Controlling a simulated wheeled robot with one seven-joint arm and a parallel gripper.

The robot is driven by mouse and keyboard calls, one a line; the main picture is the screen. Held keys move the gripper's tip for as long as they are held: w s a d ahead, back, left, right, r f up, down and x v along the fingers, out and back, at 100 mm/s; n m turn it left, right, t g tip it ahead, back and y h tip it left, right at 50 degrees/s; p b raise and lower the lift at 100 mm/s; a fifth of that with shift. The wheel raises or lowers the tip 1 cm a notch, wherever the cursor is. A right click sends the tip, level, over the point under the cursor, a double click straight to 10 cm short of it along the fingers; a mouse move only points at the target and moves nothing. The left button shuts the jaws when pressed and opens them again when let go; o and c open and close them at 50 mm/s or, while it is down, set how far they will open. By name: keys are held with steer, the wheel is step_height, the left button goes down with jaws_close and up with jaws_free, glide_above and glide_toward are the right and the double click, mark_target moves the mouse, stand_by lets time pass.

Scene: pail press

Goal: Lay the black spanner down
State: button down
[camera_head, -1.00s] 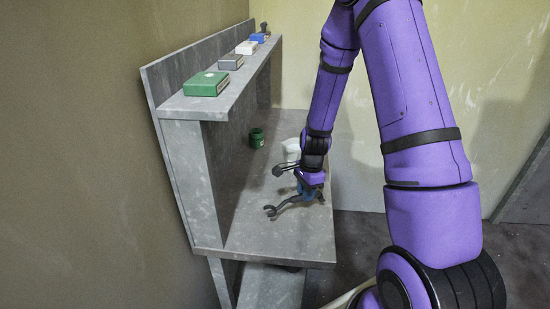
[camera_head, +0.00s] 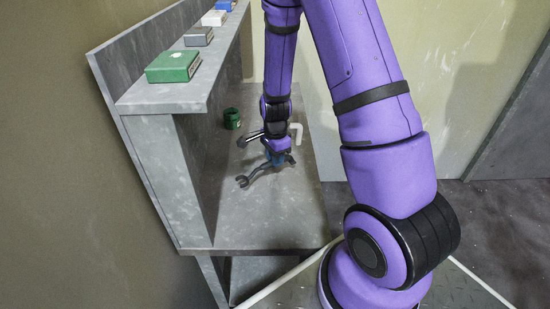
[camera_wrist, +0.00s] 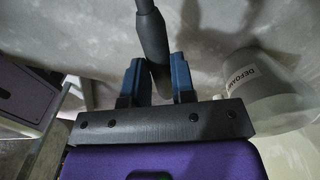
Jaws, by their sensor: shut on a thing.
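The black spanner (camera_head: 252,176) is at the middle of the grey bench in the head view, its open jaw end pointing to the lower left. My gripper (camera_head: 279,160) is over the spanner's shaft. In the wrist view the dark spanner shaft (camera_wrist: 152,35) runs between the two blue fingers of my gripper (camera_wrist: 158,75), which is shut on it. The spanner is close to the bench top; I cannot tell whether it touches it. My arm hides part of the area behind the gripper.
The grey bench (camera_head: 270,222) has free room in front of the spanner. A dark green container (camera_head: 232,119) stands behind it to the left. A whitish tub marked "DEFOAM" (camera_wrist: 262,85) is right of my gripper in the wrist view. Boxes, including a green one (camera_head: 173,66), line the upper shelf.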

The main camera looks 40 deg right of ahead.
steer(key=shift+f, duration=0.15)
steer(key=shift+f, duration=2.1)
steer(key=c, duration=0.9)
jaws_free()
steer(key=shift+o, duration=0.2)
steer(key=shift+r, duration=0.1)
step_height(320, 180, up, 11)
steer(key=shift+f, duration=0.2)
